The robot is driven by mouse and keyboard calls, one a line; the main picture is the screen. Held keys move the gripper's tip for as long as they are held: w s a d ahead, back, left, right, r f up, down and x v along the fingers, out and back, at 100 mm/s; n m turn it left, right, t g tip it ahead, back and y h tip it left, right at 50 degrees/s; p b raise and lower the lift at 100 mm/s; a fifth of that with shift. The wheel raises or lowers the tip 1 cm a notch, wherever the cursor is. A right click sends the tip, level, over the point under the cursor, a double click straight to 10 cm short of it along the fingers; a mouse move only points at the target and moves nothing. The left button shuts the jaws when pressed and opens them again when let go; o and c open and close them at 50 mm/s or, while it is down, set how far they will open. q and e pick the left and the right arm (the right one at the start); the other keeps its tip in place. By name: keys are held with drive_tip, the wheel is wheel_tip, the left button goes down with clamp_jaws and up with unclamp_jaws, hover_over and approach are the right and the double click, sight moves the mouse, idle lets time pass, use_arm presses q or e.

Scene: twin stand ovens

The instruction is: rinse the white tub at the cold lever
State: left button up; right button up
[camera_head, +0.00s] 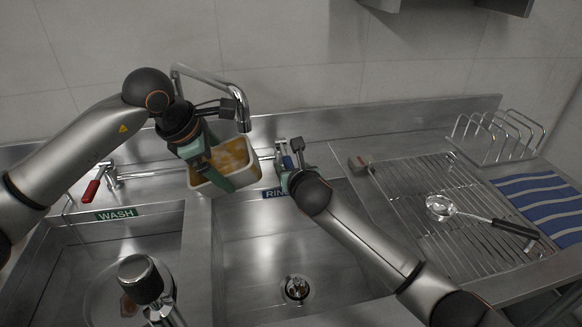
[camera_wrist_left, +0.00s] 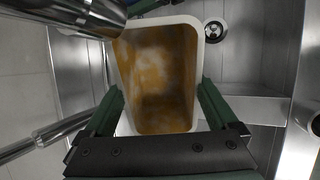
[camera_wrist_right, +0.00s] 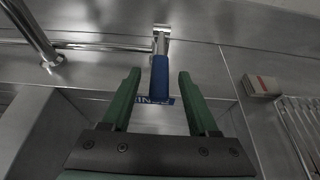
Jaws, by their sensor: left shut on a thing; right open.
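The white tub (camera_head: 241,179) is tilted, with orange-brown residue inside, under the faucet spout (camera_head: 241,108). My left gripper (camera_head: 214,168) is shut on the tub, its fingers on either side in the left wrist view, where the soiled inside of the tub (camera_wrist_left: 158,75) shows. No water stream shows. The blue cold lever (camera_wrist_right: 160,78) stands between the fingers of my open right gripper (camera_wrist_right: 160,90) in the right wrist view; I cannot tell whether they touch it. In the head view the right gripper (camera_head: 289,168) is at the lever and mostly hides it.
The red lever (camera_head: 91,191) is at the left, above the WASH sign (camera_head: 116,213). The rinse basin (camera_head: 262,250) below the tub is empty around its drain (camera_head: 295,287). A wire rack (camera_head: 420,205) with a ladle (camera_head: 440,206) and a striped towel (camera_head: 540,195) lie right.

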drive_tip(key=shift+c, duration=0.2)
clamp_jaws()
idle(1.1)
